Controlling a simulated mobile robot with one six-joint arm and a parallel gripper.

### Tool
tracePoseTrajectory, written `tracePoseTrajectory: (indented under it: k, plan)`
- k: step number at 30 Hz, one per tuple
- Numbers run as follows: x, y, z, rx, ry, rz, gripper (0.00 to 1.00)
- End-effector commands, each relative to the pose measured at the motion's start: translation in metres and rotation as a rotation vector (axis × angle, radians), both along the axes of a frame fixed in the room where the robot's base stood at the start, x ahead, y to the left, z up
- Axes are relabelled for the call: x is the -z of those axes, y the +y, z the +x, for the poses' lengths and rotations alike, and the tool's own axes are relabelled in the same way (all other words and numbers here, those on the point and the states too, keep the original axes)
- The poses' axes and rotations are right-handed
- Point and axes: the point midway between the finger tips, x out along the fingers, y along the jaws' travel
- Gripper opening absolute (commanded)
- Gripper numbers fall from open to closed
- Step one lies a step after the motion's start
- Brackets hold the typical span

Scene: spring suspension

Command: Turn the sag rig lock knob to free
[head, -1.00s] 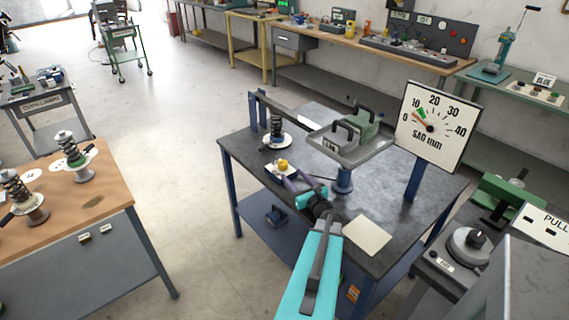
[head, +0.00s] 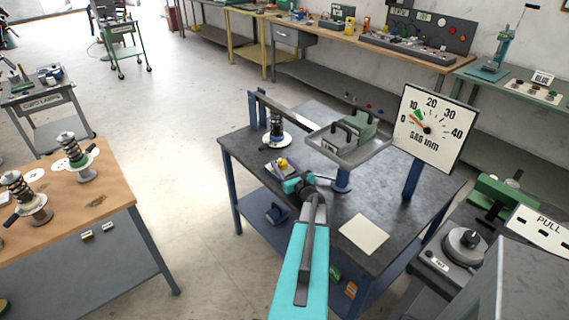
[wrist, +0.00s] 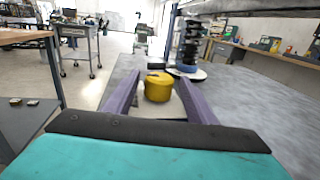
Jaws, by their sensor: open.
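The yellow lock knob (head: 282,162) sits on a small pale plate near the front left of the sag rig's dark table. In the wrist view the yellow knob (wrist: 158,87) stands between the two purple fingers of my gripper (wrist: 157,92), a little beyond or level with their tips. The fingers are apart, and floor or table shows on both sides of the knob; I cannot tell that either finger touches it. In the head view my gripper (head: 283,172) partly covers the knob's plate. The sag dial (head: 430,129) reads near the low end, its red needle near the green zone.
A spring on a white disc (head: 277,128) stands just behind the knob. A pale square sheet (head: 364,234) lies on the bare right front of the table. A wooden bench (head: 80,205) stands left.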

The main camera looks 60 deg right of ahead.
Motion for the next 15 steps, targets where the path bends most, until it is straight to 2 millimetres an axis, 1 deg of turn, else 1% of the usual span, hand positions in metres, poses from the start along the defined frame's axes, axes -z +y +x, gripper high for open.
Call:
tracePoseTrajectory:
  k: [9, 10, 14, 15]
  plan:
    - [0.0001, -0.0003, 0.0016, 0.0, 0.0, 0.0, 0.51]
    - [0.0001, -0.0003, 0.0016, 0.0, 0.0, 0.0, 0.49]
    - [0.0001, -0.0001, 0.0016, 0.0, 0.0, 0.0, 0.27]
    - [0.0001, -0.0002, 0.0016, 0.0, 0.0, 0.0, 0.21]
